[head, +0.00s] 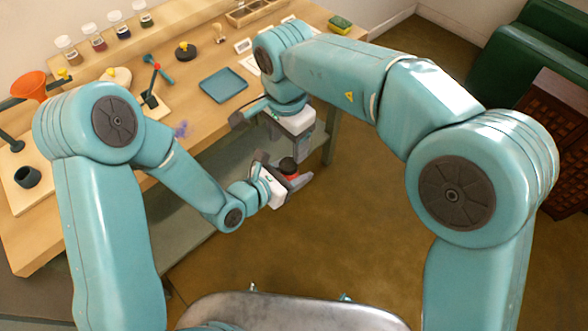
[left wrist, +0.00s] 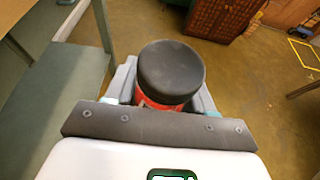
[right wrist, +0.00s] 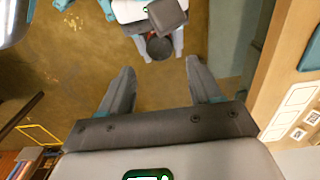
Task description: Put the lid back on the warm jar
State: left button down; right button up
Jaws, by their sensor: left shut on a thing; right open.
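The jar (head: 291,174) has a red body and a dark round top. My left gripper (head: 285,181) is shut on it and holds it off the table, in front of the table's near edge. In the left wrist view the dark cap-like top (left wrist: 171,70) covers the jar's upper end, with a strip of red body below it. My right gripper (head: 293,143) is just above and behind the jar. In the right wrist view its fingers (right wrist: 160,68) are apart and empty, with the jar's dark top (right wrist: 159,47) beyond them. I cannot tell how firmly the top sits.
The wooden table (head: 200,125) carries a blue tray (head: 223,85), an orange funnel (head: 28,85), a black disc with a yellow knob (head: 185,50) and several pigment jars at the back. A sponge (head: 340,24) lies at the far right. Open floor (head: 350,230) lies below the grippers.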

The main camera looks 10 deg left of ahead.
aim_at(289, 163)
notch_tip(289, 163, down, 7)
jog(key=shift+r, duration=0.1)
dwell(0.3)
jog(key=c, duration=1.1)
jog(key=m, duration=0.3)
jog(key=o, duration=1.2)
jog(key=shift+r, duration=0.1)
